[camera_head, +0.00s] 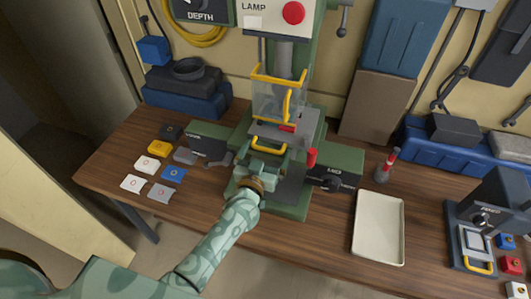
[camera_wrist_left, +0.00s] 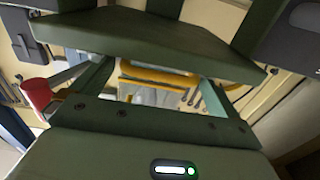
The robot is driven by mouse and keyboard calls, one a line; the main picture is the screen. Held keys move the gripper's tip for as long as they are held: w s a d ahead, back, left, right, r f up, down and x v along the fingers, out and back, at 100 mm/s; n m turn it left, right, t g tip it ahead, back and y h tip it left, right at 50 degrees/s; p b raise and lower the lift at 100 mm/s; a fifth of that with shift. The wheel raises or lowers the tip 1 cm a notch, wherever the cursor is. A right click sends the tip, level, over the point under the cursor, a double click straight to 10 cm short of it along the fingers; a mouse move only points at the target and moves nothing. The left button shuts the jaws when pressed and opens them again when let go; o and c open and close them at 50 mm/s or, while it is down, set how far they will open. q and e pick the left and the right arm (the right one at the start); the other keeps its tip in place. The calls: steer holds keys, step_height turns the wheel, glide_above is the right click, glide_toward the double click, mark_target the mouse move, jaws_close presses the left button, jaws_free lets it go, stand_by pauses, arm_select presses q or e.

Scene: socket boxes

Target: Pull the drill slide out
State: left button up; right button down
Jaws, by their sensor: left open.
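The green drill press stands at the middle back of the bench. Its grey slide (camera_head: 297,128) sits below the clear guard, with a yellow handle (camera_head: 268,146) at its front. My left gripper (camera_head: 264,162) is open just in front of this handle, its arm coming up from below. In the left wrist view, a yellow bar (camera_wrist_left: 158,76) shows in the gap between the two spread fingers (camera_wrist_left: 152,84). I cannot tell whether the fingers touch it. My right gripper is in neither view.
A clear guard (camera_head: 277,97) with yellow handles hangs above the slide. A red-topped lever (camera_head: 311,158) stands close on the right. A red-and-grey tool (camera_head: 387,165) stands behind the tray.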

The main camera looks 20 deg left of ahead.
arm_select(q)
steer(key=c, duration=1.1)
steer(key=shift+s+p, duration=0.35)
steer(key=shift+s, duration=0.2)
steer(key=s+p, duration=0.2)
steer(key=s, duration=0.3)
steer(key=s+p, duration=0.2)
steer(key=s, duration=0.4)
steer(key=s+p, duration=0.2)
steer(key=s, duration=0.3)
steer(key=shift+s+a, duration=0.25)
steer(key=shift+s, duration=0.15)
steer(key=o, duration=1)
steer(key=shift+o, duration=0.5)
steer(key=shift+w, duration=0.1)
